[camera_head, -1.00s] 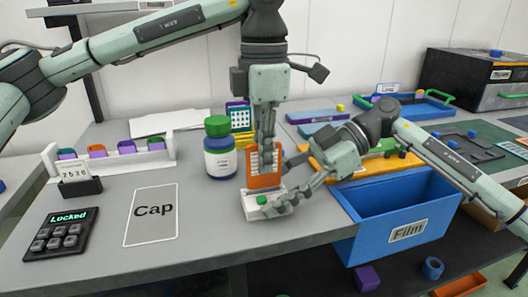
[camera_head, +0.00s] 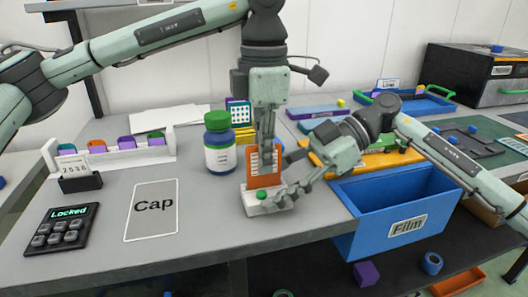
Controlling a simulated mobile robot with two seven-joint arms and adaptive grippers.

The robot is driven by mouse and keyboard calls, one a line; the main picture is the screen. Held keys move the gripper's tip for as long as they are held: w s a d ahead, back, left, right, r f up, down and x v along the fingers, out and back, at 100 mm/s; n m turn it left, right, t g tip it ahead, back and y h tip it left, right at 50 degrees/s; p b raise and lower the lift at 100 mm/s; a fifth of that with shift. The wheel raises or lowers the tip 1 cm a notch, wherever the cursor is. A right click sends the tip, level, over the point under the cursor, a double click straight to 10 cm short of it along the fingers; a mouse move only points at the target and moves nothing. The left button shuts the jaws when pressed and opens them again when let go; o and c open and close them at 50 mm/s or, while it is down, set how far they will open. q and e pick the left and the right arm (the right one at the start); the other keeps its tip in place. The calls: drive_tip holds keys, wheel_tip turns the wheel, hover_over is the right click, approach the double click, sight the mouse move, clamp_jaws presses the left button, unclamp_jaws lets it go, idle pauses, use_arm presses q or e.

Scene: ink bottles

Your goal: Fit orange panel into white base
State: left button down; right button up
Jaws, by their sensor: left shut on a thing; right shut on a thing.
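The orange panel (camera_head: 264,178) stands upright on the table, with a white grid on its upper part. My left gripper (camera_head: 266,148) points down from above and is shut on the panel's upper part. The white base (camera_head: 255,204) lies at the panel's foot and has a green button (camera_head: 262,195) on top. My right gripper (camera_head: 281,199) reaches in from the right and is shut on the base's right side. The panel's lower edge meets the back of the base; my fingers partly hide the joint, so I cannot tell how deep it sits.
A blue bottle with a green cap (camera_head: 219,142) stands close left of the panel. A blue Film bin (camera_head: 380,213) hangs at the table's front edge on the right. A Cap card (camera_head: 152,210) and a keypad reading Locked (camera_head: 62,232) lie left.

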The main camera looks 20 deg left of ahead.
use_arm(q)
drive_tip(key=shift+f, duration=0.6)
idle(1.0)
drive_tip(key=c, duration=1.6)
unclamp_jaws()
drive_tip(key=shift+o, duration=0.5)
drive_tip(key=o, duration=0.3)
drive_tip(key=shift+r, duration=4.05)
